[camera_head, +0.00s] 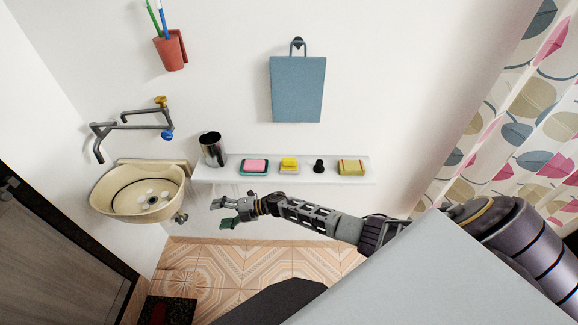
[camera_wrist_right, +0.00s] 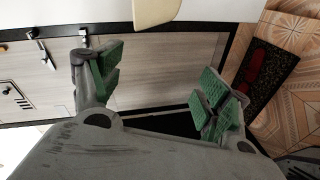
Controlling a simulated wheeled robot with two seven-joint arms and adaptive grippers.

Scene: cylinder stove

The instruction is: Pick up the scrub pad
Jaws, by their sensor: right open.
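A yellow block with reddish ends (camera_head: 352,167), which looks like the scrub pad, lies flat at the right part of the white wall shelf (camera_head: 215,174). My right gripper (camera_head: 225,211) is open and empty, in front of and below the shelf's left part. It is well to the left of the pad and apart from it. In the right wrist view, its green-padded fingers (camera_wrist_right: 158,88) are spread with nothing between them. The pad does not show there. My left gripper is not in view.
The shelf also holds a metal mug (camera_head: 213,150), a pink bar in a teal dish (camera_head: 255,166), a yellow bar (camera_head: 289,163) and a small black item (camera_head: 319,166). A sink (camera_head: 140,190) is left; a patterned curtain (camera_head: 535,110) hangs right.

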